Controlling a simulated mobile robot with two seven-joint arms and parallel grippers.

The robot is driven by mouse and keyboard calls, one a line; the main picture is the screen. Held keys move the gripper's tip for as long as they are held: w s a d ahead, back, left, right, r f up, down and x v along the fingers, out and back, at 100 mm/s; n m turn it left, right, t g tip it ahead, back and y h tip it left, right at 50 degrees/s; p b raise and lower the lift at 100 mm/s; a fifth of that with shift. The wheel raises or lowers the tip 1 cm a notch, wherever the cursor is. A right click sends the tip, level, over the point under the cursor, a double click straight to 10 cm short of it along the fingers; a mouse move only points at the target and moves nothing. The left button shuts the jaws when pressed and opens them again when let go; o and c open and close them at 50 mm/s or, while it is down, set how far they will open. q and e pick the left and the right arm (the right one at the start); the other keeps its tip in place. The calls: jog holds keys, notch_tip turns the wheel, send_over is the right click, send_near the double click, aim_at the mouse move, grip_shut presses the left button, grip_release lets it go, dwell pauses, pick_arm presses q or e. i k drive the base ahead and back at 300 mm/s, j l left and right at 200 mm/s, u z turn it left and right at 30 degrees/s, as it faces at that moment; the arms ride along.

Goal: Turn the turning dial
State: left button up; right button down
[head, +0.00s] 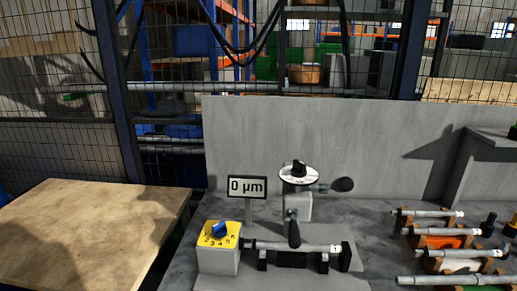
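Two dials show in the head view, and I cannot tell which one the task means. A blue knob (221,228) sits on a yellow face with dark markings, on top of a grey box (217,262). A round white dial (287,176) with a black knob (299,168) tops a grey post behind the workpiece. A dark handle with a ball end (342,185) sticks out to its right. A small display (247,187) reads "0 µm". Neither of my grippers is in view.
A metal shaft (300,247) lies between black supports right of the box. Several more shafts rest on holders (447,241) at the right. A wooden table (90,230) stands left, across a gap. A grey wall panel (330,125) and a mesh fence close the back.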

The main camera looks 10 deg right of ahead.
aim_at(219, 229)
jog(key=i+z, duration=0.2)
jog(key=z, duration=0.25)
jog(key=i+j+z, duration=0.1)
jog(key=z, duration=0.4)
jog(key=i+j, duration=0.05)
